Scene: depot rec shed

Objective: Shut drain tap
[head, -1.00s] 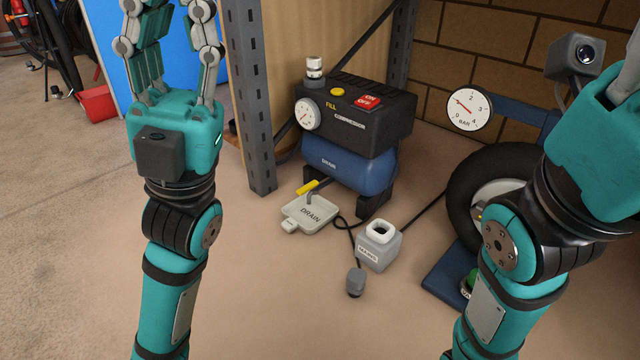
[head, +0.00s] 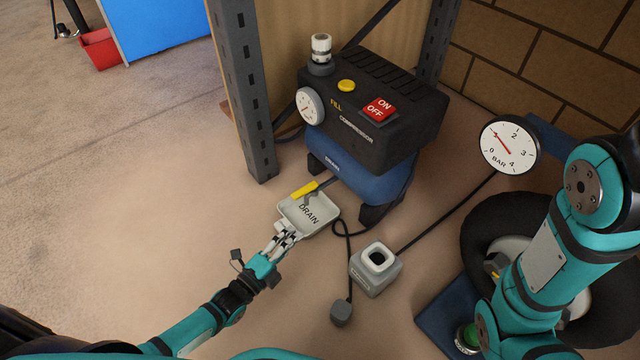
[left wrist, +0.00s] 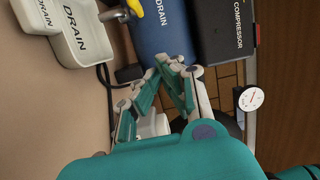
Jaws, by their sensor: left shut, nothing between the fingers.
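The drain tap's yellow lever (head: 304,190) sits low in front of the compressor's blue tank (head: 362,178), above the grey DRAIN tray (head: 325,212). The lever points out to the left, roughly along the short grey pipe; its exact angle is hard to tell. My left gripper (head: 286,238) is shut and empty, low at the tray's near edge, apart from the lever. Whether it touches the tray is unclear. My right arm crosses the right side; its gripper is outside the picture.
The black compressor (head: 375,125) has a red ON/OFF switch (head: 380,108) and yellow button (head: 346,86). A metal shelf post (head: 243,90) stands left of it. A grey socket box (head: 376,270) and cables lie to the right. Floor left of the tray is clear.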

